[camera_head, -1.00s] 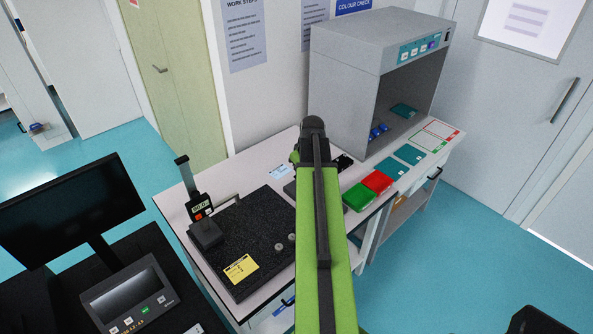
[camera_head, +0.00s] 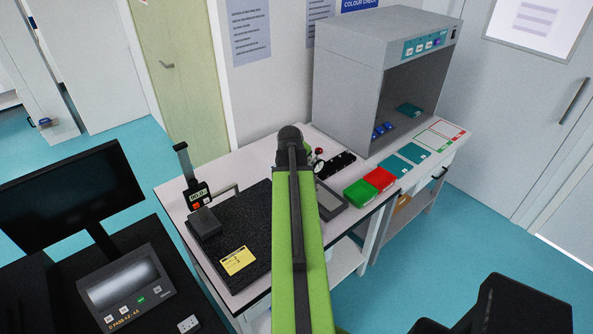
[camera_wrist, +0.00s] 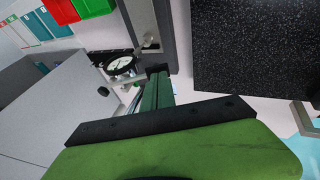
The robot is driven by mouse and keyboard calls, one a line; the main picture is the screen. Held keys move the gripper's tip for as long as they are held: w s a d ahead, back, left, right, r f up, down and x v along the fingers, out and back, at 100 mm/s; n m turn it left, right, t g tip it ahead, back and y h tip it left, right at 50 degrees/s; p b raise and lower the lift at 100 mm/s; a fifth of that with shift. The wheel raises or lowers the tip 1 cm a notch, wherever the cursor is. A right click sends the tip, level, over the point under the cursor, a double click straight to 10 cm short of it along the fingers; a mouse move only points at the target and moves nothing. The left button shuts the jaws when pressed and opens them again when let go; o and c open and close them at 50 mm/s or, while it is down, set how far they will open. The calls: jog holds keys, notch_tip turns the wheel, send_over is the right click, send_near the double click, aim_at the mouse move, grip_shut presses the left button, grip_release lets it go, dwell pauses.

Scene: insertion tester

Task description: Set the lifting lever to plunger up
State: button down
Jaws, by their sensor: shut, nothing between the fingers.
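The dial gauge (camera_wrist: 120,65) has a white round face and a dark rim in the wrist view. It stands by a grey base plate (camera_wrist: 149,18). In the head view the gauge (camera_head: 318,166) shows partly, just right of my arm's end. The lever's position is unclear. My gripper (camera_wrist: 157,71) is shut and empty, close beside the gauge in the wrist view. My arm hides it in the head view.
A black granite plate (camera_head: 235,222) with a digital height gauge (camera_head: 198,195) lies left of my arm. A green box (camera_head: 361,194) and a red box (camera_head: 379,179) sit to the right. A grey light booth (camera_head: 350,75) stands behind. A black strip with knobs (camera_head: 337,165) is near the gauge.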

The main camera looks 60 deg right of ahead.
jog(key=shift+d+r+p, duration=0.1)
jog(key=shift+r+p, duration=0.5)
jog(key=shift+r, duration=0.15)
jog(key=shift+r, duration=0.1)
jog(key=w+a+p+v, duration=0.1)
jog(key=w+p+v, duration=0.1)
jog(key=p+v, duration=1)
jog(key=shift+s+a+r, duration=0.3)
jog(key=shift+s+r, duration=0.1)
jog(key=shift+r, duration=0.15)
